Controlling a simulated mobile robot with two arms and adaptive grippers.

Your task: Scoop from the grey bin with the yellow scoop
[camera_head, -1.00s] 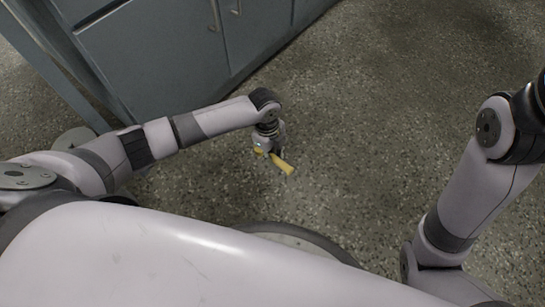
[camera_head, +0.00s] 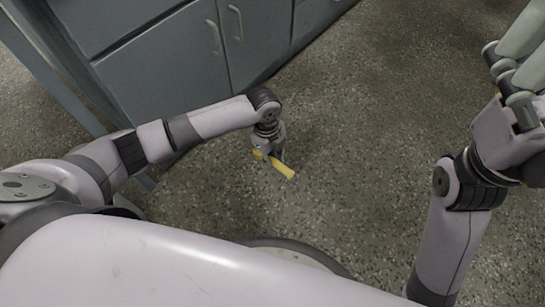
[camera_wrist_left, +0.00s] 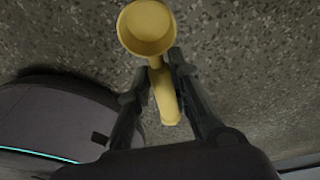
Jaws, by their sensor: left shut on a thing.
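The yellow scoop (camera_head: 284,170) is held in my left gripper (camera_head: 269,156), above the floor near the middle of the head view. In the left wrist view, the scoop's round bowl (camera_wrist_left: 148,28) lies beyond the fingertips, its hollow facing the camera. The dark fingers of my left gripper (camera_wrist_left: 161,66) are shut on its handle, which runs back between them. My right arm ends at the right edge, where pale finger-like parts (camera_head: 522,72) are cut off by the frame; their state is unclear. The grey bin is not in view.
A blue-grey cabinet (camera_head: 175,75) with metal handles stands at the upper left, beyond my left arm. Speckled floor (camera_head: 370,150) lies clear between my two arms.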

